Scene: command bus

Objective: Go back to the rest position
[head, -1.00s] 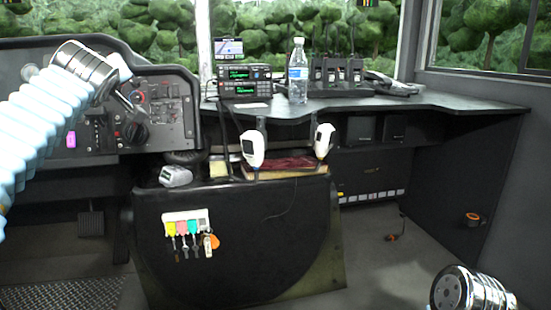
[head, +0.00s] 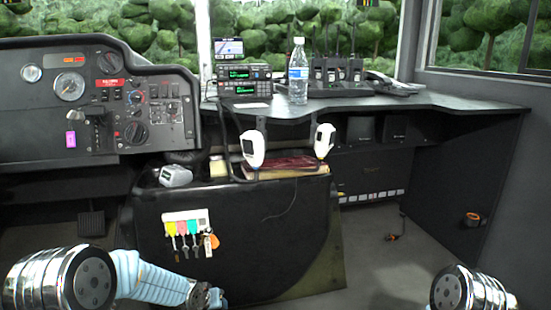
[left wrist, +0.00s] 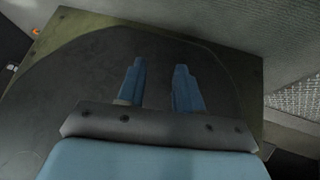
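My left arm is low at the bottom left of the head view, and my left gripper (head: 208,297) shows dark and partly cut off by the bottom edge. In the left wrist view my left gripper (left wrist: 159,85) has its two blue fingers apart with nothing between them. It is over the dark console (left wrist: 80,75), whose front face (head: 250,255) also shows in the head view. Part of my right arm is at the bottom right of the head view; its gripper is out of sight.
A dashboard (head: 110,100) is at the left. The black counter (head: 400,103) carries a water bottle (head: 298,72), radios (head: 340,72) and a telephone (head: 395,85). Two white handsets (head: 253,149) stand above the console. Keys (head: 183,232) hang on its front. Open floor (head: 385,265) lies right of it.

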